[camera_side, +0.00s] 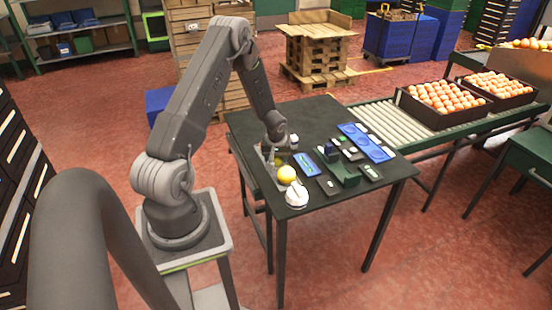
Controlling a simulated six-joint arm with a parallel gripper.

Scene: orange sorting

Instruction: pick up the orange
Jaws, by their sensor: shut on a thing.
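The orange (286,174) is a small round yellow-orange fruit near the left side of the dark table (312,112). My gripper (279,163) points down at the upper left of the orange and is shut on it. The fingertips are small and partly hidden here, so their exact contact with the fruit is hard to see. I cannot tell whether the orange is clear of the tabletop.
A white rounded device (297,196) stands just in front of the orange. A blue-edged device (306,165), a green holder (343,172) and a long blue tray (366,143) lie to the right. A roller conveyor (382,120) carries crates of fruit. The table's back is clear.

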